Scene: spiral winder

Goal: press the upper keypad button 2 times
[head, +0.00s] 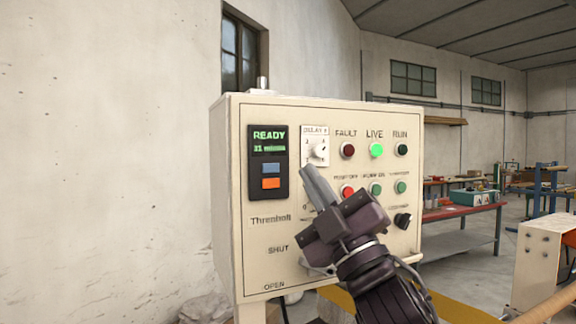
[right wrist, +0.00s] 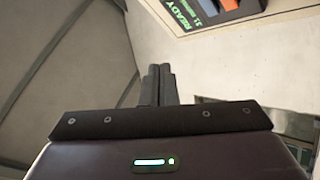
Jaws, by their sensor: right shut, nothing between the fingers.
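The keypad (head: 268,163) is a dark panel at the left of the cream control box front. Its screen (head: 269,140) reads READY in green with a smaller line below. Under the screen sit the blue upper button (head: 271,168) and the orange lower button (head: 271,183). My right gripper (head: 309,172) is shut and empty, in front of the box to the right of the keypad, apart from both buttons. In the right wrist view the closed fingers (right wrist: 158,85) point up, and the keypad (right wrist: 205,12) shows tilted at the top right. My left gripper is not in view.
A red-topped workbench (head: 460,210) stands behind at right.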

